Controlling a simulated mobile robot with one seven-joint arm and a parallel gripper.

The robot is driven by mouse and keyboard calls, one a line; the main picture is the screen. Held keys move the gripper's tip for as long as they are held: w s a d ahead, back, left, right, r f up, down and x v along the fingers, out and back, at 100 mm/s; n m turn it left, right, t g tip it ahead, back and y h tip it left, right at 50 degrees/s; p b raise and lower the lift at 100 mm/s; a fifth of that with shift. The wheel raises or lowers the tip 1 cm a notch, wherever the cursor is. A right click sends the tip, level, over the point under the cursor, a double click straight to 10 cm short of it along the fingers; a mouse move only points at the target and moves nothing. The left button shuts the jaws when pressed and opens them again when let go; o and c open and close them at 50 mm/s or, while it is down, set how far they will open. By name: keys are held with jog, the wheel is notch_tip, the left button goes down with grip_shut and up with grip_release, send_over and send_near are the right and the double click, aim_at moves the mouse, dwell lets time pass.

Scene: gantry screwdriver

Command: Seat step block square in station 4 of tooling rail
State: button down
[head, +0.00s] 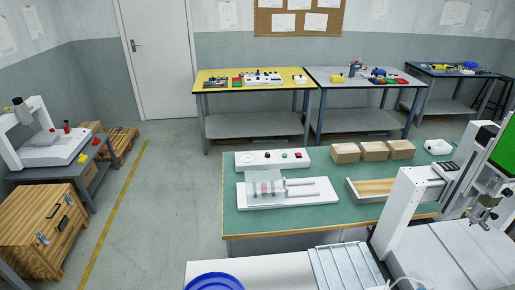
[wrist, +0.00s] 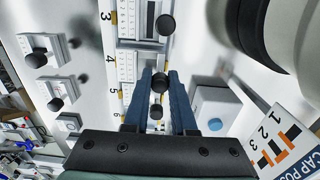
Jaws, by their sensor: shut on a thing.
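In the wrist view, the tooling rail (wrist: 107,60) runs up the picture, with numbers 3, 4, 5 and 6 along its left side. My gripper (wrist: 160,78) is over the rail near stations 4 and 5, its two blue fingers shut around a black knob (wrist: 159,84). I take this knob to be the step block's handle; the block's body is mostly hidden by the fingers, so its seating and squareness cannot be told. A pale slotted piece (wrist: 126,66) lies by number 4, just beyond the fingertips. My gripper cannot be made out in the head view.
Another black knob (wrist: 165,25) stands near station 3. Knobbed grey fixtures (wrist: 55,92) are left of the rail. A grey box (wrist: 192,105), a numbered card (wrist: 285,140) and a large dark cylinder (wrist: 255,25) crowd the right. A green-topped bench (head: 290,222) is in the head view.

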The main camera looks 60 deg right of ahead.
jog(key=shift+f+b, duration=0.5)
jog(key=shift+f, duration=0.25)
jog(key=c, duration=0.7)
grip_release()
jog(key=shift+o, duration=0.2)
jog(key=shift+r, duration=0.1)
notch_tip(320, 180, up, 13)
